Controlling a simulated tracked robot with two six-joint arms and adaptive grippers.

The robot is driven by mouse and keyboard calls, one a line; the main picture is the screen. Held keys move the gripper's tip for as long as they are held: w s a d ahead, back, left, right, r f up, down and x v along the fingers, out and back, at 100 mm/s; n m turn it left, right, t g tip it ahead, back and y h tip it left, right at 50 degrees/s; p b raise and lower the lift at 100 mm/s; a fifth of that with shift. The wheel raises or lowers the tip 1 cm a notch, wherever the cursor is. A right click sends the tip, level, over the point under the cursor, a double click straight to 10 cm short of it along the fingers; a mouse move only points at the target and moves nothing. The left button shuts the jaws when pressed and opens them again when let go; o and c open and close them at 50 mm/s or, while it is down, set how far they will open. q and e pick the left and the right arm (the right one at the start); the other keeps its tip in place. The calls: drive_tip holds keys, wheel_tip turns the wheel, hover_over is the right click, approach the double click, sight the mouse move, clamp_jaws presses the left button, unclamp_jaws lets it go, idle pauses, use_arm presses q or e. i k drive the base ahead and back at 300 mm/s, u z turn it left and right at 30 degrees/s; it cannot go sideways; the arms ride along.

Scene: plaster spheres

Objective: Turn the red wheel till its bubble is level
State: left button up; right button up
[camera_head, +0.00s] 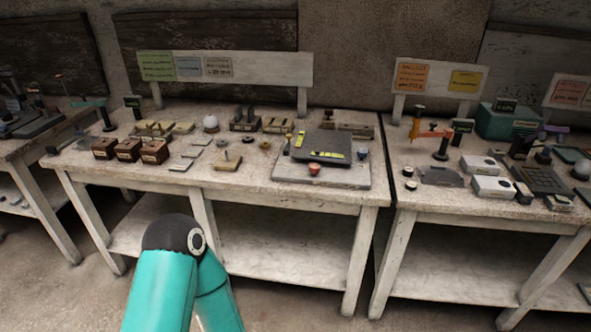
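The red wheel (314,168) is a small knob at the front of a levelling device on the middle table. A dark plate (322,144) with yellow-green vials sits above the device's pale base slab (345,179). One vial (333,155) lies along the plate's front edge, nearest the red wheel. Another vial (298,141) lies at its left. The bubbles are too small to read. A yellowish knob (288,138) and a blue knob (362,153) stand at its sides. Neither gripper is in view, and nothing touches the red wheel.
The middle table (237,189) also holds wooden boxes (129,149), small blocks and a white ball (211,124). A gap separates it from the right table (430,207), crowded with devices. A signboard (231,69) stands behind. My teal arm link rises at the bottom, before the table.

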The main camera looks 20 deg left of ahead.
sight(314, 168)
drive_tip(key=z, duration=0.15)
drive_tip(key=i, duration=0.9)
drive_tip(key=u, duration=0.05)
